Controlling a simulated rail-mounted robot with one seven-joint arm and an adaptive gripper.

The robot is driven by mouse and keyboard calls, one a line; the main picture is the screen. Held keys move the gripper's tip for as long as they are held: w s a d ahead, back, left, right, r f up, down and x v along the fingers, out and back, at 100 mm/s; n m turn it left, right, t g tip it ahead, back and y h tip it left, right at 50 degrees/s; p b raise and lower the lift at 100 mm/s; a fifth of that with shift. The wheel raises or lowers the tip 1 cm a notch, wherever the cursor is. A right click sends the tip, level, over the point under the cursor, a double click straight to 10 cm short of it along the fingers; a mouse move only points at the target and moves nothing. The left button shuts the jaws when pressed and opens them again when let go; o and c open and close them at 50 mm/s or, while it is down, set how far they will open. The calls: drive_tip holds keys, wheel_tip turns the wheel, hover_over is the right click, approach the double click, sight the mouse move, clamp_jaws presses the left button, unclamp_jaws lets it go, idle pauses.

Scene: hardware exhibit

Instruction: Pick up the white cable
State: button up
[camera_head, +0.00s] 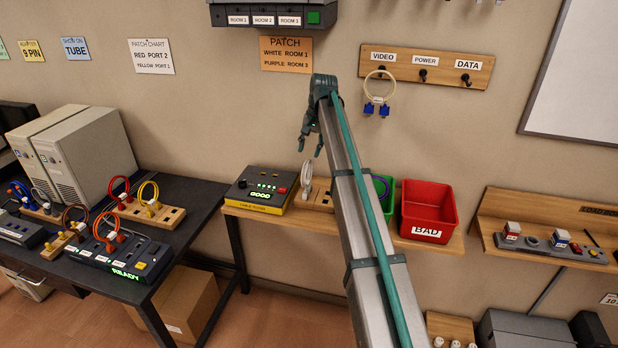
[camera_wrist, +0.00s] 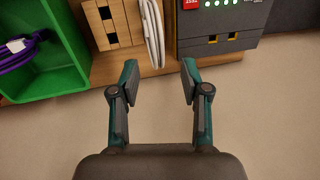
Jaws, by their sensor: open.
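The white cable (camera_head: 306,173) is a coiled loop on the wooden shelf (camera_head: 452,244), between the cable tester and a small wooden socket block. In the wrist view the white cable (camera_wrist: 152,30) runs as pale strands at the top middle. My gripper (camera_head: 310,150) is just above and in front of it, fingers pointing down. In the wrist view my gripper (camera_wrist: 159,66) is open and empty, and the cable lies ahead of the gap between its fingertips, apart from both fingers.
The cable tester (camera_head: 258,190) stands left of the cable, the wooden socket block (camera_head: 319,196) right of it. A green bin (camera_wrist: 77,75) holds a purple cable (camera_wrist: 15,58). A red BAD bin (camera_head: 428,207) stands further right. A dark table (camera_head: 188,245) with devices is at the left.

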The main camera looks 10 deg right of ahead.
sight(308, 160)
drive_tip(key=shift+w+a+f+p, duration=0.15)
drive_tip(key=shift+f+p, duration=0.3)
drive_tip(key=shift+f, duration=0.6)
drive_tip(key=shift+a+f+p, duration=0.1)
drive_tip(key=shift+f+p, duration=0.4)
drive_tip(key=shift+f, duration=0.55)
drive_tip(key=shift+w+a+f+p, duration=0.15)
drive_tip(key=shift+f+p, duration=0.3)
drive_tip(key=shift+f, duration=0.6)
clamp_jaws()
